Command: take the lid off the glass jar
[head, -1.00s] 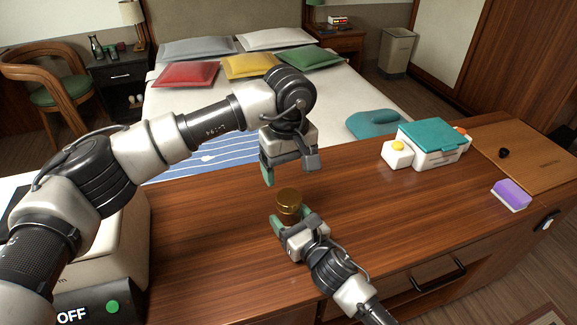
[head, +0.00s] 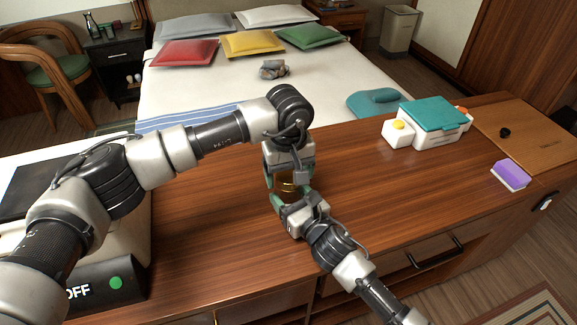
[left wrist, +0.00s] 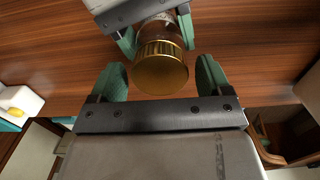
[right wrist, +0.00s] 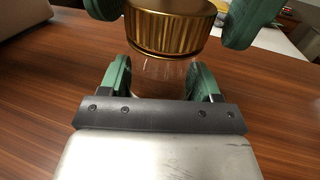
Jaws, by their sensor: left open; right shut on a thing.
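My right gripper (right wrist: 160,80) is shut on the jar body, one green finger on each side. My left gripper (left wrist: 163,75) is open above the jar. Its fingers are on either side of the lid, with gaps visible in the left wrist view.
A white case with a teal lid (head: 432,115) and a purple-and-white sponge (head: 511,175) stand to the right on the counter. A wooden board (head: 535,145) lies at the right end. An appliance marked OFF (head: 100,285) is at the left. The counter's middle right is clear.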

